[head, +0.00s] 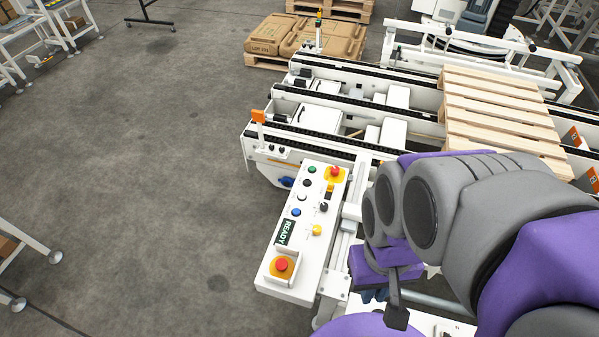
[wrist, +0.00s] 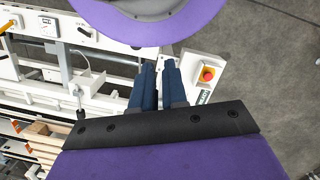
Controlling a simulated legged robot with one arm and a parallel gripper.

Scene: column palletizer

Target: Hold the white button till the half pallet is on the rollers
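The white control panel (head: 308,247) stands in the middle of the head view. Its small white button (head: 302,197) sits on the left side, between a black and a blue button. A pallet of light wooden slats (head: 500,112) lies on the right part of the conveyor (head: 300,135). My gripper (wrist: 158,68) shows two blue fingers close together with a narrow gap, and nothing is seen between them. In the head view it is mostly hidden behind my arm, low and right of the panel, apart from the white button.
The panel also has red emergency stops (head: 281,265), one of which shows in the wrist view (wrist: 208,75). A READY display (head: 286,232) is on the panel. Loaded pallets with brown sacks (head: 322,38) stand behind the conveyor.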

